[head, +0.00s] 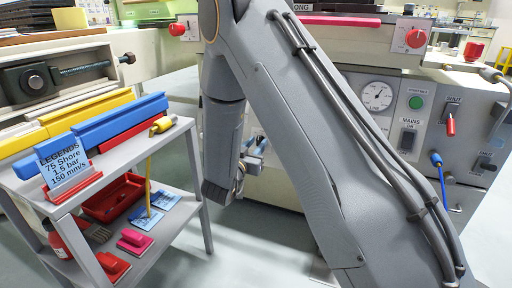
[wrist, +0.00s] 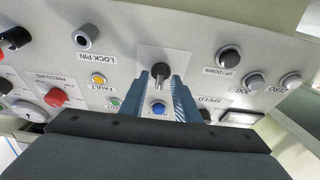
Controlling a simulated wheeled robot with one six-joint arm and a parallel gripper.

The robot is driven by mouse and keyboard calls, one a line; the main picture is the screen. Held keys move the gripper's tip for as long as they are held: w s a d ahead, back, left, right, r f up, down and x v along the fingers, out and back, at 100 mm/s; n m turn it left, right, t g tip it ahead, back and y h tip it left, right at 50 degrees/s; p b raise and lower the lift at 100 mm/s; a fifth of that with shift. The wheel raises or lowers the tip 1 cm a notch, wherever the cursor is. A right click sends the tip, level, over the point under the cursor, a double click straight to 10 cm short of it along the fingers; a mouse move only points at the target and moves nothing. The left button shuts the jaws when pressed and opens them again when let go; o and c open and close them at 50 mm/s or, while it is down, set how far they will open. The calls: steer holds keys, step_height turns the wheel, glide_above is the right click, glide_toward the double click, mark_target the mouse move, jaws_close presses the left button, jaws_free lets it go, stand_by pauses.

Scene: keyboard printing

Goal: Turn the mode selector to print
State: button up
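In the wrist view a black selector knob (wrist: 160,71) stands on the pale control panel (wrist: 200,60), just beyond and between the tips of my blue gripper fingers. It looks like the mode selector, but I cannot read a label for it. My gripper (wrist: 162,80) is open, with a clear gap between its fingers. I cannot tell whether either finger touches the knob. A blue button (wrist: 158,109) shows between the fingers.
Close to the knob are an UP/DOWN knob (wrist: 229,57), a yellow FAULT button (wrist: 98,79), a green button (wrist: 115,102) and a red knob (wrist: 57,97). A grey cart (head: 150,170) with coloured squeegees stands left of my arm in the head view.

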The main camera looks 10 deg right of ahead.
jaws_close()
steer(key=shift+m+p, duration=0.4)
steer(key=m+g+p, duration=0.1)
steer(key=m+p, duration=0.1)
steer(key=m+g+h+p, duration=0.1)
steer(key=m, duration=0.2)
steer(key=shift+w+a+r+m+h+p, duration=0.1)
steer(key=shift+r+m+h+p, duration=0.05)
steer(key=shift+m+h+p, duration=0.2)
steer(key=shift+m+g+h+p, duration=0.25)
steer(key=shift+m+g+p, duration=0.45)
steer(key=shift+m+p, duration=1.1)
steer(key=shift+m+b, duration=0.3)
steer(key=shift+m, duration=0.25)
jaws_free()
